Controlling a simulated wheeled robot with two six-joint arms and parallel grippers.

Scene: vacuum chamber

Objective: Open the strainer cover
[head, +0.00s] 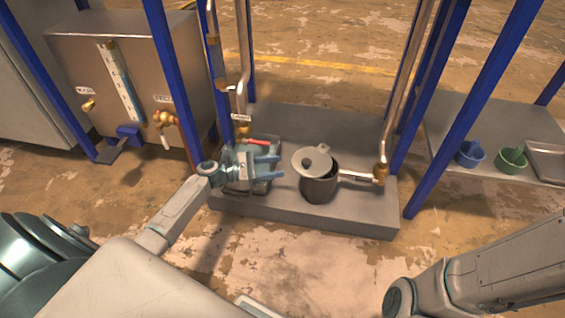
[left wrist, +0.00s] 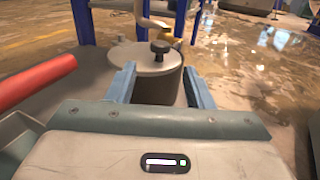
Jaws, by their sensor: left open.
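The strainer is a grey pot (head: 318,188) on the low plinth, joined to a pipe on its right. Its round grey cover (head: 312,160) has a knob and sits offset to the left, with part of the dark opening showing at the right. In the left wrist view the cover (left wrist: 140,65) and its black knob (left wrist: 160,50) are straight ahead, beyond the fingertips. My left gripper (head: 282,167) is open and empty, just left of the cover, with its fingers pointing towards it. In the left wrist view the gripper (left wrist: 122,80) shows both blue fingers apart. My right gripper is out of view.
A red-handled item (head: 258,142) lies in a tray beside my left gripper, partly hidden. The grey plinth (head: 300,215) has blue posts and pipes around it. A steel tank (head: 140,75) stands at left. Blue (head: 470,155) and green (head: 511,160) cups stand on a right shelf.

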